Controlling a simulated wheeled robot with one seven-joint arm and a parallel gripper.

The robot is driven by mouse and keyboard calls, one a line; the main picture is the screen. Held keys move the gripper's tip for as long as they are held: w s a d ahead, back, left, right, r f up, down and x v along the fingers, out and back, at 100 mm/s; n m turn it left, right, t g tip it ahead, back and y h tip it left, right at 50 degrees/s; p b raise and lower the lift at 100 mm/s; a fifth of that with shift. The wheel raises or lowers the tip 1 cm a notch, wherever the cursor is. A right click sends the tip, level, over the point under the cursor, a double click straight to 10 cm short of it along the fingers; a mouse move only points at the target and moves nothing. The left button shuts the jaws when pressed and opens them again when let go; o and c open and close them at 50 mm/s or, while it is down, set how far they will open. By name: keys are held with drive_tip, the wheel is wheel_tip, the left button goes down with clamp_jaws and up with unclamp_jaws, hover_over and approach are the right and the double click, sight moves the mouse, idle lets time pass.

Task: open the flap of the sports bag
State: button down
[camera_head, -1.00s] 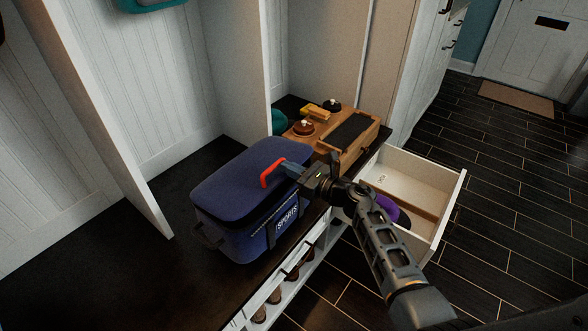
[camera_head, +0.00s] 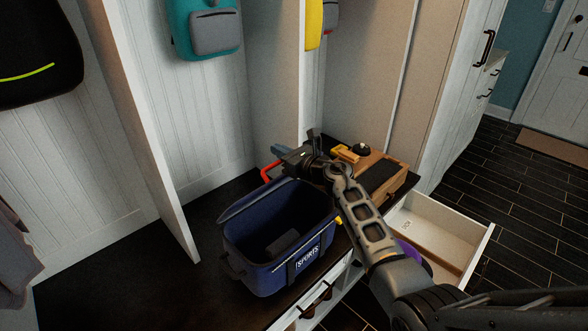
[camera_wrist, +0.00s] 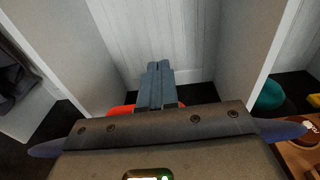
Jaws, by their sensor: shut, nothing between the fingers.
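The blue sports bag (camera_head: 265,272) stands upright on the dark bench top, with its hollow inside showing. Its flap (camera_head: 245,203) is swung up and back, seen almost edge-on in the head view. Parts of the flap stick out on both sides of my wrist in the wrist view (camera_wrist: 48,147). The red handle (camera_head: 266,174) is at the flap's raised edge. It shows behind my fingers in the wrist view (camera_wrist: 121,111). My gripper (camera_head: 279,150) is shut and empty, above and beside the red handle. My wrist hides part of the flap; I cannot tell whether they touch.
A wooden box (camera_head: 384,182) stands on the bench to the right of the bag. An open white drawer (camera_head: 440,240) sticks out below it. White partition walls (camera_head: 150,130) rise behind the bench. A teal backpack (camera_head: 205,30) and a black bag (camera_head: 38,55) hang there.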

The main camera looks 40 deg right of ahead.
drive_tip(key=shift+w+r, duration=0.2)
drive_tip(key=shift+w, duration=0.35)
drive_tip(key=shift+w+r, duration=0.15)
drive_tip(key=shift+w, duration=0.4)
drive_tip(key=shift+s+f, duration=0.1)
drive_tip(key=shift+s, duration=0.05)
idle(0.3)
